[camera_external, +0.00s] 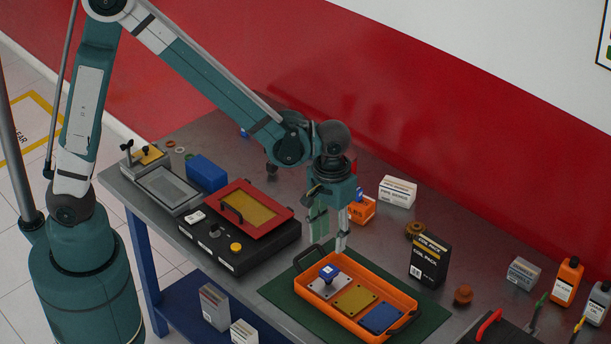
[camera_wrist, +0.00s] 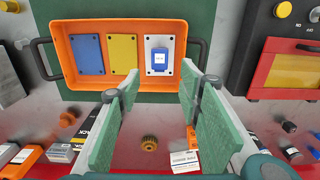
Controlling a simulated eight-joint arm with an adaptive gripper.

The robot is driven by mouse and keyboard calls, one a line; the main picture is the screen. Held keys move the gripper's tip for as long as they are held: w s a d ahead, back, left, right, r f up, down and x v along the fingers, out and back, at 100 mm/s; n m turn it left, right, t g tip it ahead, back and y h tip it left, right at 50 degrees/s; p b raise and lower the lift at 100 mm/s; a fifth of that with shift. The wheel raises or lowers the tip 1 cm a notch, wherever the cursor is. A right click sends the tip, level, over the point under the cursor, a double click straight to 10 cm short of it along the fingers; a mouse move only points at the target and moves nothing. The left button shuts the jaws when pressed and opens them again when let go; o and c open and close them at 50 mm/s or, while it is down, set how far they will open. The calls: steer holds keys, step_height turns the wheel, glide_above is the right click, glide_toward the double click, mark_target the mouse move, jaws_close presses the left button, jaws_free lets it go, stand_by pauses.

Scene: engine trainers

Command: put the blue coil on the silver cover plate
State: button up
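The blue coil (camera_external: 328,271) stands upright on the silver cover plate (camera_external: 319,288), in the left part of the orange tray. In the wrist view the coil (camera_wrist: 160,57) shows a white label and lies within the outline of the silver plate (camera_wrist: 161,37). My gripper (camera_external: 330,236) is above the tray, apart from the coil. Its two green finger pads are spread in the wrist view (camera_wrist: 160,88), with nothing between them. The coil's underside is hidden.
The orange tray (camera_external: 371,333) on a green mat (camera_external: 277,290) also holds a gold plate (camera_external: 354,299) and a blue plate (camera_external: 382,318). A black box (camera_external: 430,261) stands right of my gripper. A red-framed trainer (camera_external: 284,220) is to the left. An orange bin (camera_external: 361,211) is behind.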

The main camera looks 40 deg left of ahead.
steer(key=w+a+r+t+h, duration=0.1)
steer(key=a+r+t, duration=0.1)
steer(key=a+r, duration=0.7)
steer(key=w+a+r+t, duration=0.1)
steer(key=a+r, duration=0.4)
steer(key=a, duration=0.8)
steer(key=s+a+r+t, duration=0.1)
steer(key=s+a+r, duration=0.1)
steer(key=a, duration=0.5)
steer(key=s+a+r+t, duration=0.1)
steer(key=s+a, duration=0.3)
steer(key=a, duration=0.3)
steer(key=s+a+r+t+y, duration=0.1)
steer(key=s+a+r+t, duration=0.1)
steer(key=a, duration=0.5)
steer(key=shift+s+a+r, duration=0.35)
steer(key=shift+s, duration=0.55)
